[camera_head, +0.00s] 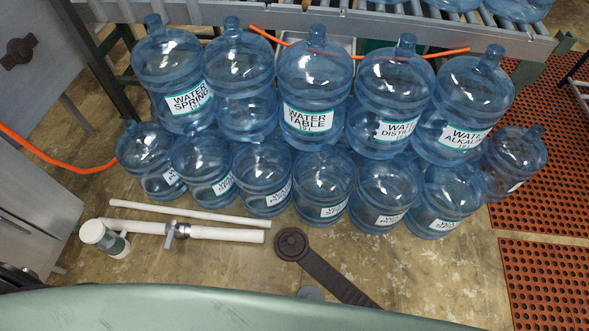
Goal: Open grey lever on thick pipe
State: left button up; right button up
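A thick white pipe (228,235) lies low at the left, in front of the jugs. A grey metal valve fitting sits around its middle, with a small grey lever (170,236) that sticks out across the pipe. The lever is small in the picture, and I cannot tell whether it stands open or closed. A white elbow with a capped end (93,232) is at the pipe's left end. A thinner white pipe (190,212) runs just behind it. Neither of my grippers is in view, and nothing touches the lever.
Blue water jugs (313,85) stand in two stacked rows behind the pipes. A dark brown bar with a round end (292,244) is right of the pipe. An orange hose (60,160) is at left. Red perforated mats (545,280) lie at right. Bare floor (440,270) shows between.

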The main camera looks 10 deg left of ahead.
aim_at(171, 234)
jog(key=k+j, duration=0.25)
jog(key=k, duration=0.15)
jog(key=k+j, duration=0.2)
jog(key=k, duration=0.2)
jog(key=u, duration=1.25)
jog(key=i+j+z, duration=0.1)
jog(key=i+j, duration=1)
